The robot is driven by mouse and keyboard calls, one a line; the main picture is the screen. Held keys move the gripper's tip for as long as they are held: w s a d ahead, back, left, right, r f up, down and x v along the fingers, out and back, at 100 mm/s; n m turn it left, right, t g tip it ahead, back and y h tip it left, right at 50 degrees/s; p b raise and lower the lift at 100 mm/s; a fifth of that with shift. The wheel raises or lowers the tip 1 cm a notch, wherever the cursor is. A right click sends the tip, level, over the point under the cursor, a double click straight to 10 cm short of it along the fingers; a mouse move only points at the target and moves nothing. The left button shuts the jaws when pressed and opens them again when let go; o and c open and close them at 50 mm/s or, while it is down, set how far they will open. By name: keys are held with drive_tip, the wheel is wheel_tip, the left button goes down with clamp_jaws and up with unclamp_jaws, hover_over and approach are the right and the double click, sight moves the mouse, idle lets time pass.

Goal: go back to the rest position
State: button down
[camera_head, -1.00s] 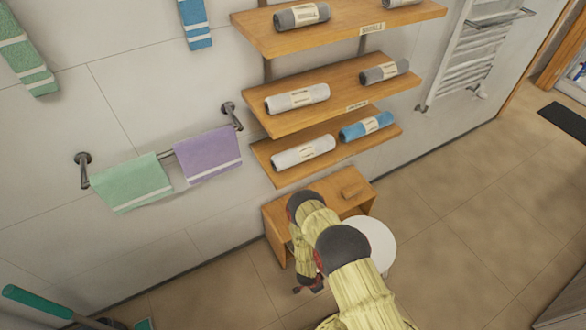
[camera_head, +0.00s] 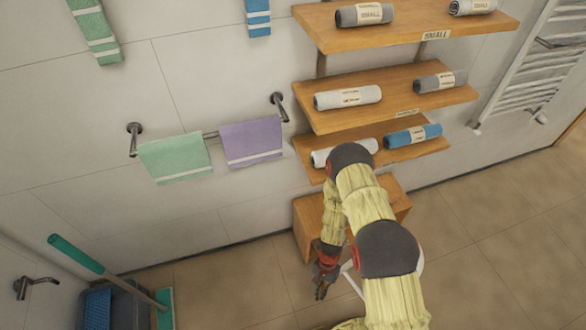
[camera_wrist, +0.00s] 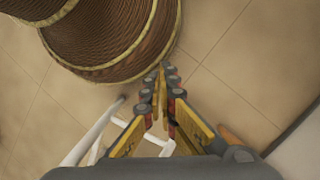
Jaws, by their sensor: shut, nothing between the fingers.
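My gripper (camera_head: 321,290) hangs low in the head view, pointing down in front of the small wooden cabinet (camera_head: 307,228) and left of a mostly hidden white object. In the wrist view my gripper (camera_wrist: 160,75) has its fingers together with nothing between them. A woven brown basket-like object (camera_wrist: 120,40) with pale bands is beyond the fingertips, at the top of the wrist view. My arm covers part of the cabinet and the lowest shelf.
Wooden shelves (camera_head: 375,94) with rolled towels stand behind my arm. Green (camera_head: 176,158) and purple (camera_head: 250,141) towels hang on a wall bar. A bucket with a green-handled mop (camera_head: 76,254) is at lower left. A white frame (camera_wrist: 92,140) lies beside my fingers. Floor at right is open.

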drive_tip(key=w+r+n, duration=0.3)
drive_tip(key=r, duration=1.3)
drive_tip(key=w+r+n, duration=0.2)
drive_tip(key=r, duration=1.4)
drive_tip(key=s+d+r+t, duration=0.2)
drive_tip(key=s+r+t, duration=0.1)
drive_tip(key=r, duration=0.9)
drive_tip(key=s+d+r+n+t, duration=0.1)
drive_tip(key=s+d+r+t, duration=0.2)
drive_tip(key=r, duration=0.9)
drive_tip(key=s+d+r+t, duration=0.2)
drive_tip(key=s+r+t, duration=0.1)
drive_tip(key=r, duration=1)
drive_tip(key=shift+s+d+n+t+h, duration=0.35)
drive_tip(key=shift+n+t+h, duration=0.05)
drive_tip(key=shift+t, duration=0.2)
